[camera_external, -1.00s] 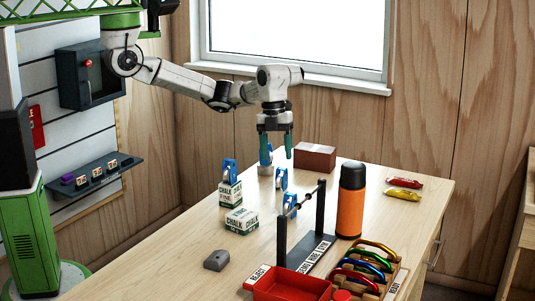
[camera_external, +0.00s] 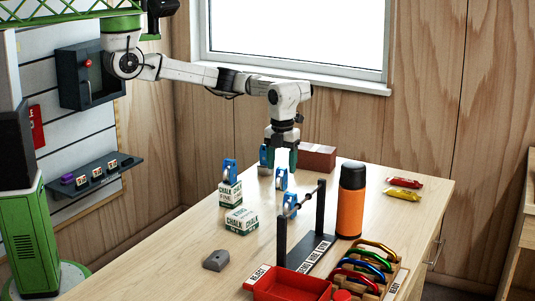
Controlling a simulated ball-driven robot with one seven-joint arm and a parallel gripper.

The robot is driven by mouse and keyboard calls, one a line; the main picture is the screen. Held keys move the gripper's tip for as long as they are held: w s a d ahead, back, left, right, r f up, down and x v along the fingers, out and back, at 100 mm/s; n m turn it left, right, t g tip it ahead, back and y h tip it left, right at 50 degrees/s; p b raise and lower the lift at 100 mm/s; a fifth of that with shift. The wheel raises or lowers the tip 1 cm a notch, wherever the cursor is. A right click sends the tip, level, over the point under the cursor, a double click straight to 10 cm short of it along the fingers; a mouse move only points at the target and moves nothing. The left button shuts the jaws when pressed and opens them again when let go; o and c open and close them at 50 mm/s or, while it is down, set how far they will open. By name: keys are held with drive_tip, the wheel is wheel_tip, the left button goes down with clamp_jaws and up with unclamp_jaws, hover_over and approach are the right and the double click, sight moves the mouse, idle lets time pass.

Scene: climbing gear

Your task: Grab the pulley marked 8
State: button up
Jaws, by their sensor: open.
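Several blue pulleys are in view, and I cannot read a number on any of them. One pulley (camera_external: 230,172) stands on the stacked chalk boxes. Another pulley (camera_external: 281,180) is on the table below my gripper. A third pulley (camera_external: 290,204) is at the dark rack's bar. A further blue pulley (camera_external: 264,155) is farther back on a pale support, partly hidden at my gripper's left finger. My gripper (camera_external: 280,164) is open, pointing down, above and behind the table pulley. I cannot tell whether it touches any pulley.
Chalk boxes (camera_external: 241,221) stand at the left. The dark rack (camera_external: 320,210), an orange flask (camera_external: 350,210) and a brown box (camera_external: 317,157) are nearby. A red tray (camera_external: 290,287) and coloured carabiners (camera_external: 374,262) are at the front. A grey block (camera_external: 216,260) lies front left.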

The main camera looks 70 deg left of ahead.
sight(283, 168)
drive_tip(key=f, duration=0.4)
drive_tip(key=shift+w+a+p, duration=0.15)
drive_tip(key=shift+a+p, duration=0.1)
drive_tip(key=shift+p, duration=0.1)
drive_tip(key=c, duration=1.1)
